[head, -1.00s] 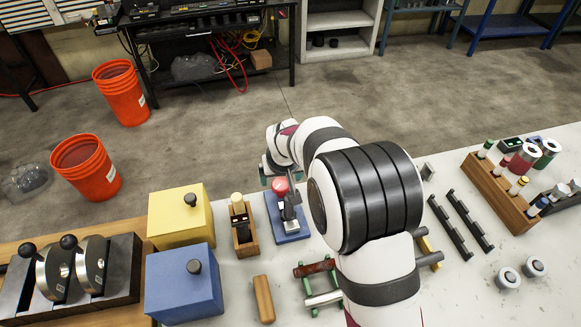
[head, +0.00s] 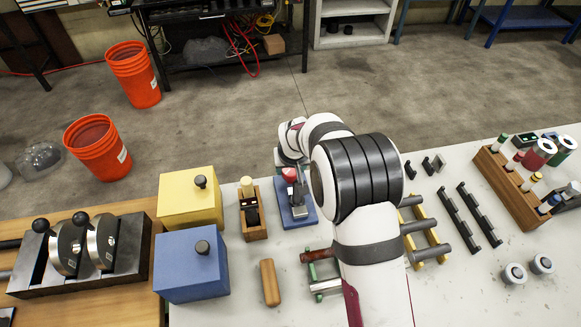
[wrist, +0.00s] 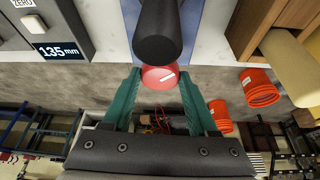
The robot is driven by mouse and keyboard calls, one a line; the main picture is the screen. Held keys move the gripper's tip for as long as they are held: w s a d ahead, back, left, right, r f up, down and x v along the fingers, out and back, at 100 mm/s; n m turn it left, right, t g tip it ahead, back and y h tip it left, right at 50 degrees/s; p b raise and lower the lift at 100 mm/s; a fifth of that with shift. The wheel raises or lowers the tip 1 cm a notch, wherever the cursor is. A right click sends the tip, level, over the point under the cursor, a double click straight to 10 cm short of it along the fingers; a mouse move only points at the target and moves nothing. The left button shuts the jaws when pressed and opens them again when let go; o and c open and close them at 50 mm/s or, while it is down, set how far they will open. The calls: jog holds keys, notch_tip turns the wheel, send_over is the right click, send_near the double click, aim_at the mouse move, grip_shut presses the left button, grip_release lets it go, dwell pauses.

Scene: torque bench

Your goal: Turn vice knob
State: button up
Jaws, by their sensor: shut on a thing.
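The vice is a grey clamp (head: 298,194) on a blue base (head: 301,217), left of my arm in the head view. Its round red knob (head: 289,175) has a white mark, which shows in the wrist view (wrist: 160,77). My gripper (wrist: 159,80) has teal fingers, one on each side of the red knob, and is shut on it. A dark cylinder (wrist: 158,35) of the vice covers the upper part of the knob in the wrist view. In the head view my wrist hides most of the fingers.
A wooden holder (head: 246,228) stands close left of the vice, with yellow (head: 188,207) and blue (head: 190,270) boxes beyond it. Racks lie right of my arm.

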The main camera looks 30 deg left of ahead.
jog(key=shift+c, duration=0.8)
jog(key=shift+n, duration=0.3)
jog(key=n+g, duration=0.1)
jog(key=n, duration=0.1)
jog(key=n+y, duration=0.1)
jog(key=n, duration=0.1)
jog(key=shift+w+d+n+g, duration=0.1)
jog(key=shift+w+n+g, duration=0.05)
jog(key=shift+n+g, duration=0.25)
jog(key=n+g, duration=0.1)
jog(key=n, duration=0.3)
jog(key=shift+g, duration=0.3)
jog(key=shift+w+n, duration=0.1)
jog(key=shift+n, duration=0.2)
jog(key=o, duration=1.4)
jog(key=shift+c, duration=0.2)
